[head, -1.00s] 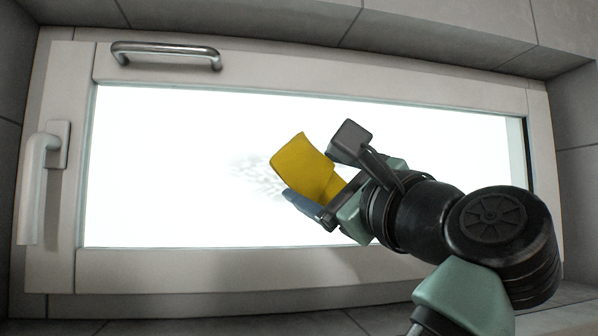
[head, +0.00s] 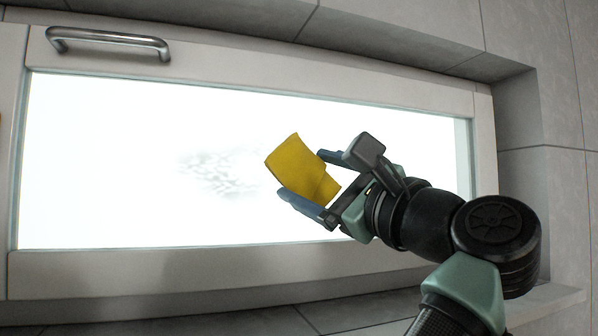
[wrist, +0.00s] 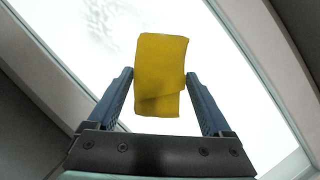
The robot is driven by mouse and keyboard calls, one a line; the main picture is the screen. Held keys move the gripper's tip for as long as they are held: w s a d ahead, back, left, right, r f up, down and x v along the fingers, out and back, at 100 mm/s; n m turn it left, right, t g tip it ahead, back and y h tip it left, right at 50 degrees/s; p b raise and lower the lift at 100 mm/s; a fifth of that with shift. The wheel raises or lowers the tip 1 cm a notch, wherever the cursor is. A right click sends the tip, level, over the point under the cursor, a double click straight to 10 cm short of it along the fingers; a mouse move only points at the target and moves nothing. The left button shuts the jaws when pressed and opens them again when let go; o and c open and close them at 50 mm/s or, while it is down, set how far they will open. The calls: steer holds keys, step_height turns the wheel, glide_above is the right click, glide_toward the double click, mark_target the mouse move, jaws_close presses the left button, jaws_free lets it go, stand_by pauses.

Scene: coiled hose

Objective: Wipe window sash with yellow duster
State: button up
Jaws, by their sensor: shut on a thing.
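The yellow duster (head: 298,168) is a folded cloth between the blue fingers of my gripper (head: 309,175) in the head view. It also shows in the wrist view (wrist: 161,75), upright between the two fingers of my gripper (wrist: 160,92). My gripper is shut on the duster. The window sash (head: 150,268) is a pale frame around a bright white pane (head: 110,130). The duster appears in front of the pane; I cannot tell whether it touches the glass. A grey speckled smudge (head: 218,170) shows on the pane, left of the duster.
A metal bar handle (head: 110,42) sticks out from the sash's top rail at upper left. Grey tiled wall surrounds the window, with a tiled reveal (head: 515,130) close on the right. A ledge (head: 340,314) runs below the sash.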

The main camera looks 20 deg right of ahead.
mark_target(293, 157)
steer(key=shift+d, duration=1.05)
steer(key=shift+a+f+b, duration=0.1)
steer(key=shift+a+b, duration=1.05)
steer(key=shift+a, duration=3.7)
steer(key=shift+a+b, duration=0.4)
steer(key=shift+a, duration=4.5)
steer(key=shift+r+p, duration=1.15)
steer(key=shift+r, duration=0.3)
steer(key=shift+d+f+p, duration=0.1)
steer(key=shift+d+p, duration=0.75)
steer(key=shift+d, duration=5.1)
steer(key=shift+d+p, duration=1.1)
steer(key=shift+d, duration=2.7)
steer(key=shift+w+a+b, duration=0.1)
steer(key=shift+a+b, duration=0.6)
steer(key=shift+a, duration=1.45)
